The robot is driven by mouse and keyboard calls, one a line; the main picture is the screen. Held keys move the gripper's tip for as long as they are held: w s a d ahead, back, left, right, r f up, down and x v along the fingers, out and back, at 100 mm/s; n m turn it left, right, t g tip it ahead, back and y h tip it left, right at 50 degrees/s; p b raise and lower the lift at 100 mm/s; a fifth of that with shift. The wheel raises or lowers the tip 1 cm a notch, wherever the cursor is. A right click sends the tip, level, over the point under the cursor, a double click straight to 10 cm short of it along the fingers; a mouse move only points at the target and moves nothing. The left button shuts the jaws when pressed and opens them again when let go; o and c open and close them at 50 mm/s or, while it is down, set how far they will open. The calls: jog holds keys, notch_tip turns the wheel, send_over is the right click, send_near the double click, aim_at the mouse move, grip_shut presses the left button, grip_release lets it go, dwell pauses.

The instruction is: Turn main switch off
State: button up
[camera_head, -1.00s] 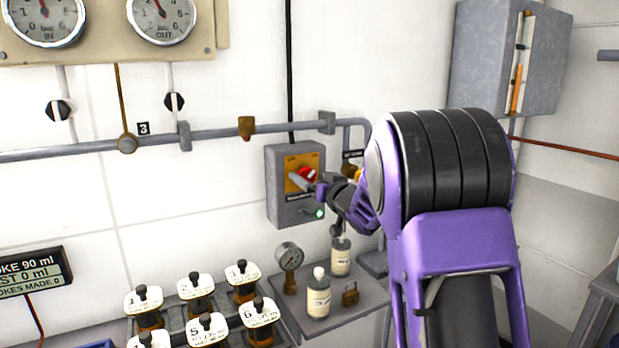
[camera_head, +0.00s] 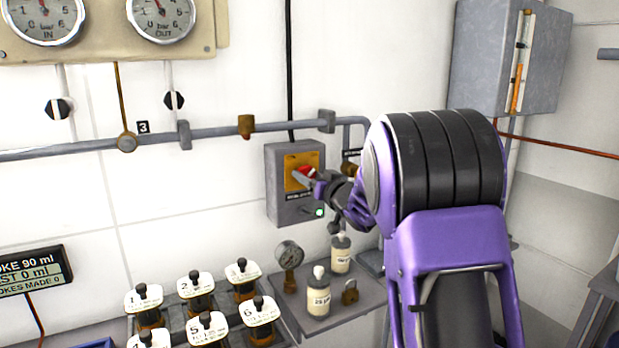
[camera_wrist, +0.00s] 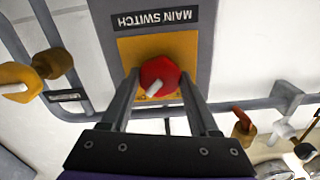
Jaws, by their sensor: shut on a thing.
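The main switch is a red knob (camera_wrist: 160,72) with a white pointer bar on a yellow plate (camera_wrist: 130,50). The plate sits on a grey wall box (camera_head: 284,200). The label "MAIN SWITCH" (camera_wrist: 156,19) reads upside down in the wrist view. My gripper (camera_wrist: 159,80) has one finger on each side of the knob and is shut on it; it also shows in the head view (camera_head: 312,181), partly covering the knob. The white bar is slanted in the wrist view. A green lamp (camera_head: 319,212) is lit low on the box.
Grey pipes (camera_head: 80,150) run along the wall beside the box. Below it, a shelf (camera_head: 290,318) holds a gauge (camera_head: 289,256), bottles (camera_head: 318,295) and a padlock (camera_head: 350,292). A grey cabinet (camera_head: 485,60) hangs upper right.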

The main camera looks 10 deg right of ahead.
jog(key=n+b, duration=0.3)
jog(key=shift+f+n+b, duration=0.15)
jog(key=shift+n+b, duration=0.25)
jog(key=n+b, duration=0.4)
jog(key=n, duration=0.1)
jog(key=n+b, duration=0.1)
jog(key=n, duration=0.4)
jog(key=shift+n+b, duration=0.3)
jog(key=shift+n, duration=1.8)
jog(key=o, duration=1.4)
jog(key=shift+c, duration=0.2)
jog(key=shift+s, duration=0.1)
